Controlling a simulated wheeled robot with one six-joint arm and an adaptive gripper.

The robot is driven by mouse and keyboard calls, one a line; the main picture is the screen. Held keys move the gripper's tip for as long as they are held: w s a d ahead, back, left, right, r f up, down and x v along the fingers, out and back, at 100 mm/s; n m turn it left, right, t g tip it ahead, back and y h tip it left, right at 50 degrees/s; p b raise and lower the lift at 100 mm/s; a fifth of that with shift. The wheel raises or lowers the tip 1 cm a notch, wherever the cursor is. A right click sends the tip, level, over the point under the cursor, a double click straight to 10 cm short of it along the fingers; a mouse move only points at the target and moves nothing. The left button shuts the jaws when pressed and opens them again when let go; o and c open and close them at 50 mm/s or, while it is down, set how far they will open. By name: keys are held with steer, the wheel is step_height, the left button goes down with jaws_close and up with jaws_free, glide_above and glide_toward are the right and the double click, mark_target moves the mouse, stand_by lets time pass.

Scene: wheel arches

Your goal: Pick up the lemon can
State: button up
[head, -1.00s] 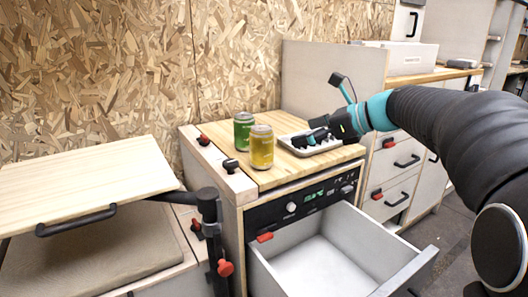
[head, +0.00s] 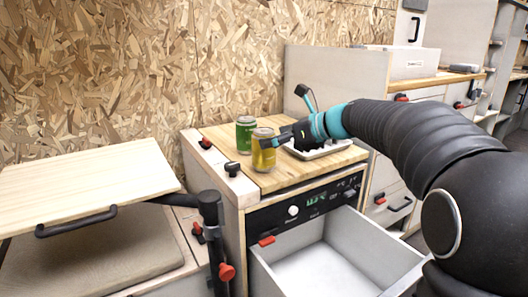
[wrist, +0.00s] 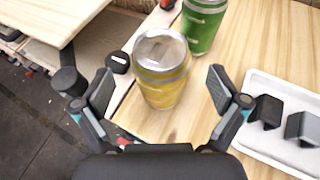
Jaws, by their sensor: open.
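The yellow can (head: 263,153), which I take to be the lemon can, stands upright on the wooden counter top (head: 290,178). In the wrist view the yellow can (wrist: 161,72) sits between the two open fingers of my gripper (wrist: 160,92), with a gap on each side. In the head view my gripper (head: 276,141) is at the can's right side, and one finger overlaps the can's front. A green can (head: 245,134) stands just behind it, upright; it also shows in the wrist view (wrist: 203,22).
A white tray (head: 323,152) with dark objects lies right of the cans. An open, empty drawer (head: 322,268) juts out below. A raised wooden lid (head: 85,190) is at the left.

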steer(key=x, duration=0.4)
steer(key=c, duration=1.6)
steer(key=shift+r, duration=0.1)
